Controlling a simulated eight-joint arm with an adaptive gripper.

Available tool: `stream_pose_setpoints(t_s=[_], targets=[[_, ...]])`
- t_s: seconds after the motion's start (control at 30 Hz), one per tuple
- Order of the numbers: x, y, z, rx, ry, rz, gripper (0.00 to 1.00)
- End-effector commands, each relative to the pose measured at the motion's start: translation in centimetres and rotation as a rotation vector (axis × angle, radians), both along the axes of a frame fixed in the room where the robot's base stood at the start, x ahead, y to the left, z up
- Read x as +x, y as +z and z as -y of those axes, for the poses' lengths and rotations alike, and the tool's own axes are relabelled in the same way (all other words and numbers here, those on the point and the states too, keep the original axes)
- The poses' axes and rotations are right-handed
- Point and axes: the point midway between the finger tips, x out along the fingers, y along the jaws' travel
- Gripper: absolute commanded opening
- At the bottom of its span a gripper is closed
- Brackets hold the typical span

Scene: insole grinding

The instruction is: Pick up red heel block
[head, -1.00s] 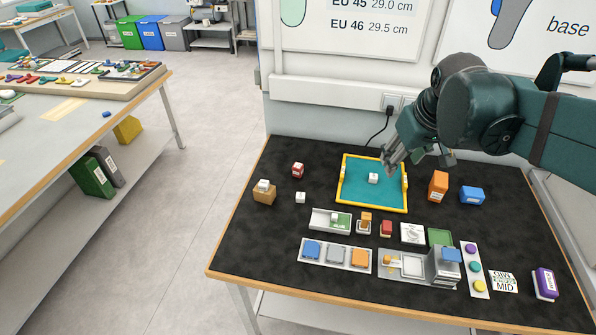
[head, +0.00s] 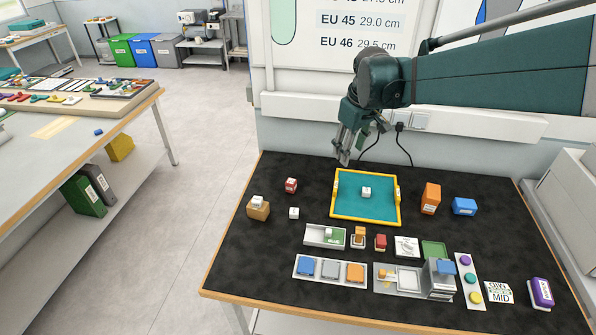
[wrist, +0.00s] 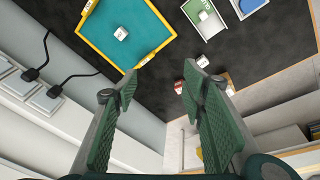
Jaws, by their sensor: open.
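A small red block (head: 291,187) with white markings stands at the back left of the black table mat. It also shows in the wrist view (wrist: 180,84), partly hidden beside the right finger. Another red block (head: 381,243) sits in the row of small holders near the middle. I cannot tell from labels which one is the heel block. My gripper (head: 343,156) is open and empty, above the back edge of the table, to the right of the back-left red block. In the wrist view the fingers of my gripper (wrist: 157,90) are spread apart.
A yellow-rimmed teal tray (head: 345,217) with a white cube (head: 366,193) lies right of the red block. A brown block (head: 258,212) with a white top and a loose white cube (head: 294,213) are close by. The wall stands behind the table.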

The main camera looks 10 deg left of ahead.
Motion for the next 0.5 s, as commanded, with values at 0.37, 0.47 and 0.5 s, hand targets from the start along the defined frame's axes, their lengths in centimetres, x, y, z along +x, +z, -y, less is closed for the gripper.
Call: stream_pose_setpoints(t_s=[0.37,0.47,0.5], targets=[[5.0,-3.9,-5.2,-0.036,0.133,-0.053,0.41],[6.1,-5.2,-6.5,-0.046,0.168,-0.068,0.41],[6.6,-5.7,-7.1,-0.049,0.183,-0.073,0.41]])
